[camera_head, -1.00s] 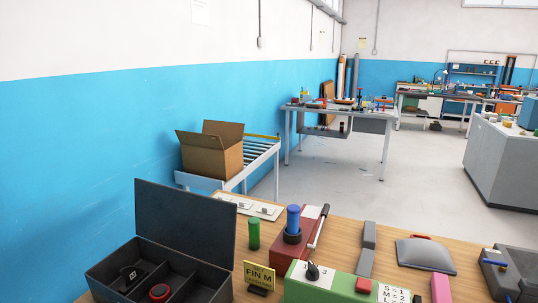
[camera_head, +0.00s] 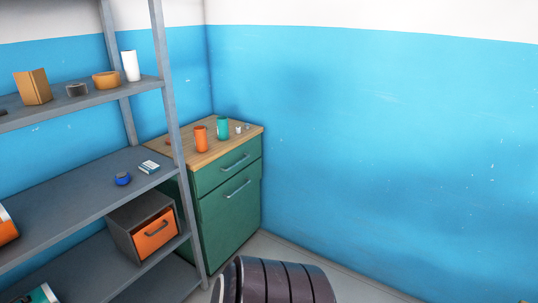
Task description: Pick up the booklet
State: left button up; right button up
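I cannot make out a booklet for certain in the head view. A small flat white and teal item (camera_head: 148,167) lies on the middle shelf of the grey rack; it looks like a small box. A white and teal object (camera_head: 42,294) on a lower shelf is cut off by the bottom edge, so I cannot tell what it is. Neither of my grippers is in view.
A grey shelf rack (camera_head: 75,190) fills the left, holding a blue item (camera_head: 122,179) and an orange-fronted drawer box (camera_head: 154,236). A green cabinet (camera_head: 230,205) bears orange and teal cups in the corner. A dark ribbed object (camera_head: 275,282) stands at the bottom.

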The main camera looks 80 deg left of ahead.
aim_at(149, 167)
jog(key=u, duration=3.65)
jog(key=i, duration=0.5)
